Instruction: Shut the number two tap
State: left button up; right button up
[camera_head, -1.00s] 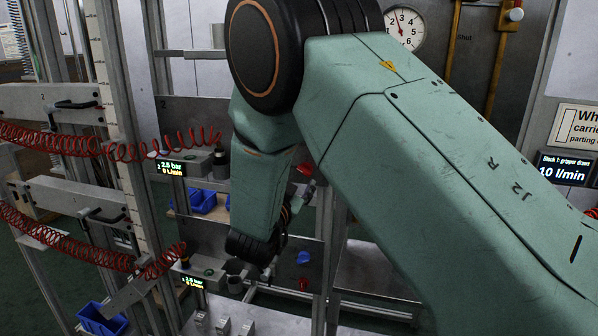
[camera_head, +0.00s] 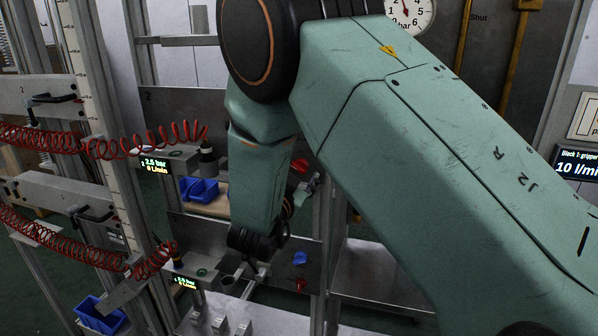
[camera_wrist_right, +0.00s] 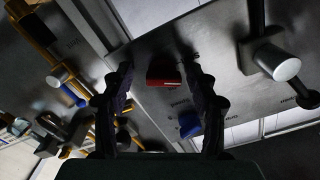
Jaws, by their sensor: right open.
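My right arm reaches down across the head view, and its forearm hides most of the right gripper there. In the right wrist view the right gripper (camera_wrist_right: 160,68) is open, with a red tap handle (camera_wrist_right: 163,73) between its fingertips; I cannot tell whether they touch. A blue handle (camera_wrist_right: 189,123) is close by, inside the right finger. In the head view a red handle (camera_head: 300,166) shows right of my forearm, and a blue handle (camera_head: 300,258) sits above another red one (camera_head: 300,284) on the lower panel. A panel (camera_head: 190,110) bears a 2. My left gripper is out of view.
Red coiled hoses (camera_head: 90,145) hang at the left, before a rack with small displays (camera_head: 155,163). A gauge (camera_head: 408,10) and yellow pipes (camera_head: 511,50) are at the back. A white-capped fitting (camera_wrist_right: 277,62) is right in the wrist view.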

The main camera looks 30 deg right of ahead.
jog(key=shift+s+a+r, duration=0.35)
jog(key=shift+a+r, duration=0.15)
jog(key=shift+a, duration=0.3)
jog(key=shift+c, duration=0.2)
jog(key=shift+s+a+r, duration=0.15)
jog(key=shift+s, duration=0.05)
jog(key=shift+c, duration=0.8)
jog(key=shift+d, duration=0.2)
jog(key=shift+c, duration=0.7)
jog(key=shift+w+d+f, duration=0.3)
jog(key=shift+d+f, duration=0.15)
jog(key=shift+d, duration=0.2)
jog(key=c, duration=0.3)
jog(key=shift+w+f, duration=0.1)
jog(key=shift+c, duration=0.8)
jog(key=shift+a, duration=0.25)
jog(key=shift+c, duration=1.9)
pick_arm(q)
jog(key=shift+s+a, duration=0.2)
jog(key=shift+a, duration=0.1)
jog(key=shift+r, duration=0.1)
